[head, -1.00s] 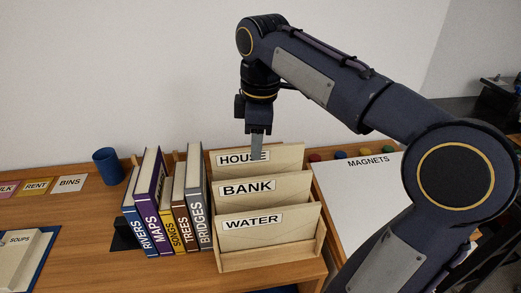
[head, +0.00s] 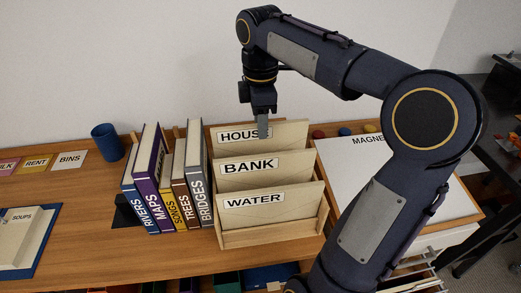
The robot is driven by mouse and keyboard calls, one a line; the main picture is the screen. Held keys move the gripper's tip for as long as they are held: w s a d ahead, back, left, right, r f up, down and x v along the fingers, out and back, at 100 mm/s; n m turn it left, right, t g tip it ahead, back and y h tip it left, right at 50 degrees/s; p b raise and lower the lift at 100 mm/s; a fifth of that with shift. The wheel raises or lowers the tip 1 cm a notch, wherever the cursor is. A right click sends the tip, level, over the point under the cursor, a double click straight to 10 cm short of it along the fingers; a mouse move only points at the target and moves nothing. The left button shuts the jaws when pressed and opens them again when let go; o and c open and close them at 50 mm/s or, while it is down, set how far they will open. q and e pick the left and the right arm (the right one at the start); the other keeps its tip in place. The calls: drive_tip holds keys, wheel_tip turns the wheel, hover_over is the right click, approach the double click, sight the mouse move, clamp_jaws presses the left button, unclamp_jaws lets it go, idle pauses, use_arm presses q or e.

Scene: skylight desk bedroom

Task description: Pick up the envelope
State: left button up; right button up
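A wooden letter rack (head: 272,236) on the desk holds three tan envelopes labelled HOUSE (head: 290,135), BANK (head: 290,171) and WATER (head: 285,212), one behind another. My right gripper (head: 264,130) points down at the top edge of the HOUSE envelope and covers the end of its label. Its fingers are seen edge on, so I cannot tell whether they are apart or closed on the envelope. My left gripper is not in the head view.
Upright books, RIVERS to BRIDGES (head: 205,185), stand close left of the rack. A blue cup (head: 107,142) is behind them. A white MAGNETS board (head: 350,175) lies to the right, partly behind my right arm. Bare desk (head: 85,225) shows at left.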

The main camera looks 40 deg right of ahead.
clamp_jaws()
drive_tip(key=shift+r, duration=0.1)
idle(0.3)
